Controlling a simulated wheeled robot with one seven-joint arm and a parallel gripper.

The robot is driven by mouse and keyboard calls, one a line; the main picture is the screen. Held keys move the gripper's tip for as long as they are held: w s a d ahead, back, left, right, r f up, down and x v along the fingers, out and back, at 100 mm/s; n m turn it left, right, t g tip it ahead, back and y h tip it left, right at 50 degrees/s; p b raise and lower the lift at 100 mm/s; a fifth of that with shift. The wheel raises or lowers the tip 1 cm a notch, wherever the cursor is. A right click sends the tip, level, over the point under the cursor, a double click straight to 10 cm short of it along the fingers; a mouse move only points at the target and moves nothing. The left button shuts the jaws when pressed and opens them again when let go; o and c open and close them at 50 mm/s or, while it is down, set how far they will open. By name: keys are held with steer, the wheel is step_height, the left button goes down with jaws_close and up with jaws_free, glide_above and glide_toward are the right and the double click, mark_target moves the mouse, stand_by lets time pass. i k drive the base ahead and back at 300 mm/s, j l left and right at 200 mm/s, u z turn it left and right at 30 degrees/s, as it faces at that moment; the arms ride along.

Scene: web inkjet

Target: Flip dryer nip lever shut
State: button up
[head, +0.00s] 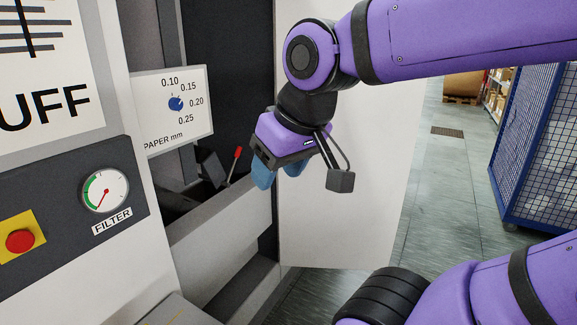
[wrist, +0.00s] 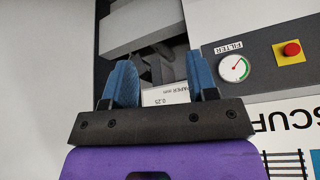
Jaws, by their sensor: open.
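A thin lever with a red grip (head: 237,153) stands tilted up and to the right inside the machine's open bay in the head view. Its shaft runs down to dark parts at the left of the bay. My gripper (head: 278,174) has blue fingers and hangs to the right of the lever, apart from it in the picture. In the wrist view my gripper (wrist: 160,68) shows its two fingers spread with nothing held between them. I cannot make out the red grip in the wrist view.
A paper thickness dial panel (head: 174,106) stands above the bay. A filter gauge (head: 105,190) and a red button (head: 19,241) are on the left. A white door panel (head: 345,215) stands open behind my arm. A blue mesh cage (head: 540,150) is at the right.

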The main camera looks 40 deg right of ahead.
mark_target(204, 152)
steer(key=k+l, duration=0.1)
steer(key=l, duration=0.25)
steer(key=i+l+u, duration=0.15)
steer(key=l, duration=0.65)
steer(key=l+u, duration=0.2)
steer(key=l, duration=0.55)
steer(key=i+l+u, duration=0.1)
steer(key=i+l, duration=0.35)
steer(key=i+l+u, duration=0.15)
steer(key=i+l, duration=0.3)
steer(key=l, duration=0.25)
